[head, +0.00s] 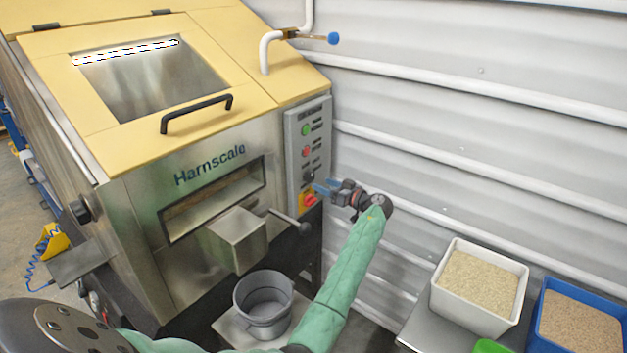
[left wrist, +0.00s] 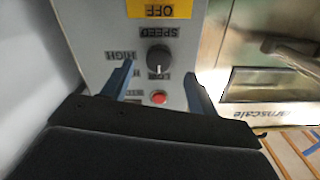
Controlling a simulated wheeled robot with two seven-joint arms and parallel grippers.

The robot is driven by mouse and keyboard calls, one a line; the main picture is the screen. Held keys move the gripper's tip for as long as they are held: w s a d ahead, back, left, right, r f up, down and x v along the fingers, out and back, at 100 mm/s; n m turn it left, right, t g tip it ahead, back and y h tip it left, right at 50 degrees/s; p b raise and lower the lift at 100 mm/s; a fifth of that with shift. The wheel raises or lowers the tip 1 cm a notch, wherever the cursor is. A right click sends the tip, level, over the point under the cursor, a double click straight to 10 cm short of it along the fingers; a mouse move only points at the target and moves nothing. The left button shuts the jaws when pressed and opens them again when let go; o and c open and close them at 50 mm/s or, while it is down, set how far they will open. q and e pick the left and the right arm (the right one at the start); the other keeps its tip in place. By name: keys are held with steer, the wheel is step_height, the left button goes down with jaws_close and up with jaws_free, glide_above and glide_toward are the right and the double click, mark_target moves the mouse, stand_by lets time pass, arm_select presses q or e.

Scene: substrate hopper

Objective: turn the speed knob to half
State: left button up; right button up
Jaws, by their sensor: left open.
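The speed knob (left wrist: 158,58) is a small dark round knob on a grey control panel (head: 293,130), under the word SPEED in the upside-down left wrist view. LOW and HIGH are printed around it. In the head view my left gripper (head: 322,187) is at the lower part of the panel, where the knob is hard to make out. My right gripper is not in view.
A red button (left wrist: 158,97) is near the knob. A red-and-yellow switch (head: 308,200) is just below my fingers. The steel hopper (head: 140,190) has a spout and a grey bucket (head: 263,318). A ribbed wall (head: 450,120) and a white bin (head: 447,302) are right.

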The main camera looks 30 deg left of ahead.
mark_target(312, 179)
arm_select(q)
steer(key=shift+w+a+p, duration=0.2)
steer(key=shift+a+p, duration=0.45)
steer(key=shift+a, duration=2.1)
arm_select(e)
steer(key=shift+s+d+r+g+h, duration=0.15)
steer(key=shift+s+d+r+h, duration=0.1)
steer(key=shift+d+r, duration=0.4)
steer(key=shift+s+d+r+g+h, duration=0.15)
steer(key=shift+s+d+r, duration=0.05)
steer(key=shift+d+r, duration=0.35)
arm_select(q)
steer(key=c, duration=1)
